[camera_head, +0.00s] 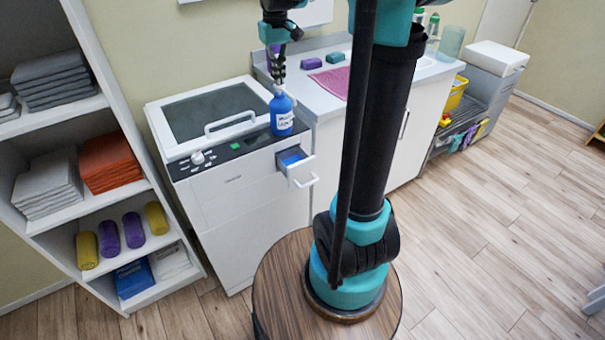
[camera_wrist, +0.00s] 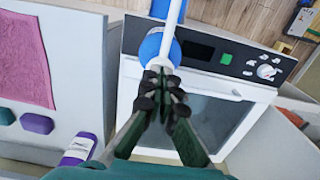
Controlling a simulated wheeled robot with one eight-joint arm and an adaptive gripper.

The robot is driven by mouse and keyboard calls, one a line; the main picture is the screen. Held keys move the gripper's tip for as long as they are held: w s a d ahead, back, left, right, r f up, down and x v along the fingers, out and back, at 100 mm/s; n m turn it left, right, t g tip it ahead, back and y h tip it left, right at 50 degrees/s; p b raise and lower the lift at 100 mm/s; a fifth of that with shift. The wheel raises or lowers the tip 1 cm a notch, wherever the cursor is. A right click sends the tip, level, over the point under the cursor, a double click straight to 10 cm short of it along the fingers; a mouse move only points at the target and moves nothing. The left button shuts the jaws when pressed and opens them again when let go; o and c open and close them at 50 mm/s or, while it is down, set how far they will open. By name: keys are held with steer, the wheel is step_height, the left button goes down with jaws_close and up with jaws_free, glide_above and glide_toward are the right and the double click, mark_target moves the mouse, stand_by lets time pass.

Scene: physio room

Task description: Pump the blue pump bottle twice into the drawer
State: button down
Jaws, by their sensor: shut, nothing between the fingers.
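The blue pump bottle (camera_head: 281,116) stands upright on the front right corner of the white machine's top. It has a white label and a white pump head, which shows in the wrist view as a long white spout (camera_wrist: 171,30) over the blue body (camera_wrist: 151,47). The small drawer (camera_head: 300,178) in the machine's front is pulled open below the bottle, with a blue interior. My gripper (camera_head: 278,82) is shut and empty, pointing down right above the bottle. In the wrist view its fingertips (camera_wrist: 160,80) are at the pump head; whether they touch it I cannot tell.
The machine's lid handle (camera_head: 230,123) and knob (camera_head: 198,158) are left of the bottle. A counter (camera_head: 325,97) with a pink cloth (camera_head: 331,82) and soaps stands to the right. A shelf (camera_head: 58,108) of towels stands left.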

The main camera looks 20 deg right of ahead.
stand_by(0.3)
steer(key=shift+r, duration=1.6)
steer(key=shift+f, duration=0.15)
steer(key=shift+f, duration=1.5)
steer(key=shift+r, duration=1.65)
step_height(320, 180, up, 6)
